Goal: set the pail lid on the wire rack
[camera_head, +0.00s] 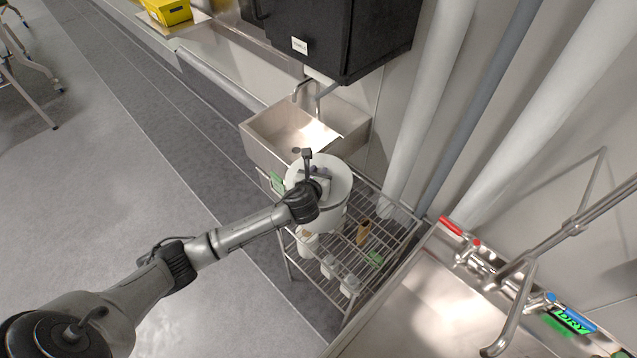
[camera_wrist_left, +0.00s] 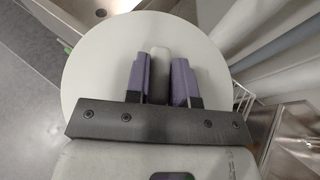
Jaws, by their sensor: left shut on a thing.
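The pail lid (camera_head: 336,170) is a round white disc at the near side of the basin in the head view. In the left wrist view the lid (camera_wrist_left: 90,75) fills the middle, with a grey block-like handle (camera_wrist_left: 159,70) on top. My left gripper (camera_head: 318,183) is shut on this handle; its purple fingers (camera_wrist_left: 160,78) stand on either side. A white pail (camera_head: 322,218) shows just below the lid; I cannot tell whether they touch. The wire rack (camera_head: 398,230) stands beneath and to the right, partly hidden by pail and lid. My right gripper is not in view.
A steel basin (camera_head: 265,130) with a tap lies behind the rack. White bottles (camera_head: 328,266) and a brown bottle (camera_head: 363,232) are at the rack. A steel counter (camera_head: 420,305) with taps is at right. Pipes (camera_head: 430,100) run along the wall. Open floor (camera_head: 120,190) lies left.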

